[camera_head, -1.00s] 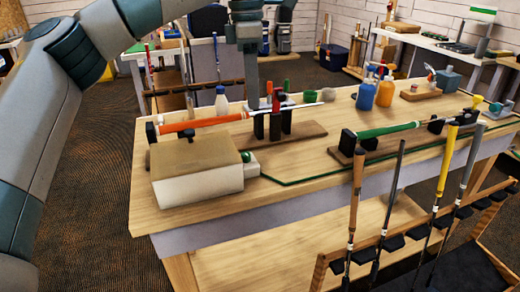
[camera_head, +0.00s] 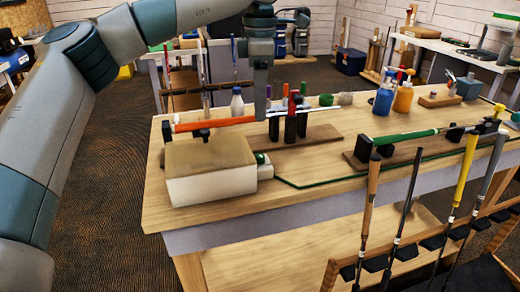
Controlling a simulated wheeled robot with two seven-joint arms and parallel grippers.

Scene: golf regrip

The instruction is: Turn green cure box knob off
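The cure box (camera_head: 212,186), a white box with a tan top, sits at the near left end of the workbench. A small green knob (camera_head: 262,158) shows on a white block at its right end. A club with an orange grip (camera_head: 215,124) lies across just behind the box, its shaft running right to a stand. My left arm reaches in from the left, and my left gripper (camera_head: 261,112) points down above and behind the knob, apart from it. Its fingers look narrow and are seen edge-on, so their opening is unclear. My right gripper is not in view.
Black posts (camera_head: 291,126) stand right of the box, beside my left gripper. A white bottle (camera_head: 237,102) stands behind the box. A green-gripped club (camera_head: 405,136) rests further right. Several upright clubs (camera_head: 369,205) stand in a rack in front.

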